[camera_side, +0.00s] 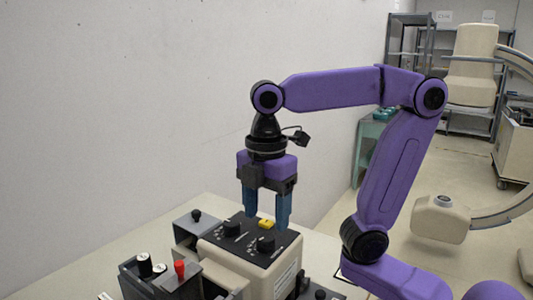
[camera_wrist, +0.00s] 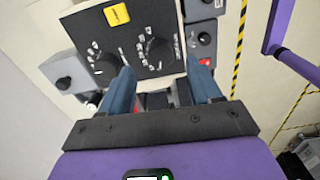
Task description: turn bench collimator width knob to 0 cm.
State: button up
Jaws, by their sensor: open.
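The bench collimator (camera_side: 265,277) is a cream box with a black top panel (camera_wrist: 93,24). Two black dial knobs with white scale marks sit on the panel: a left knob (camera_side: 232,229) and a right knob (camera_side: 266,243). In the wrist view they are the left knob (camera_wrist: 105,66) and the right knob (camera_wrist: 158,52). I cannot read which one is width, nor their settings. My gripper (camera_side: 266,219) points down above the panel, with its blue fingers apart and nothing between them. In the wrist view my gripper (camera_wrist: 160,68) has its fingertips near the right knob, apparently above it.
A yellow label (camera_side: 266,224) lies on the panel. A grey box with a black knob (camera_side: 196,215) stands to the left. A dark unit with a red knob (camera_side: 180,269) and black-topped posts (camera_side: 144,263) is in front. A pale wall (camera_side: 130,100) rises behind the bench.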

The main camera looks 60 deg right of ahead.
notch_tip(320, 180, up, 13)
jog(key=shift+f, duration=0.2)
dwell(0.3)
jog(key=shift+f, duration=0.1)
dwell(0.3)
jog(key=m+y, duration=0.1)
jog(key=m, duration=0.1)
send_over(266, 236)
jog(key=s+a, duration=0.2)
notch_tip(266, 236, down, 8)
jog(key=s+f+m+y, duration=0.2)
jog(key=s+f+m, duration=0.2)
jog(key=s+f, duration=0.5)
jog(key=d+f+h, duration=0.1)
jog(key=d+f, duration=0.3)
jog(key=f, duration=0.1)
jog(key=d+f+n+h, duration=0.1)
jog(key=d+f, duration=0.1)
jog(key=f, duration=0.1)
jog(key=shift+s+d+f+h, duration=0.25)
jog(key=shift+s+d+h, duration=0.05)
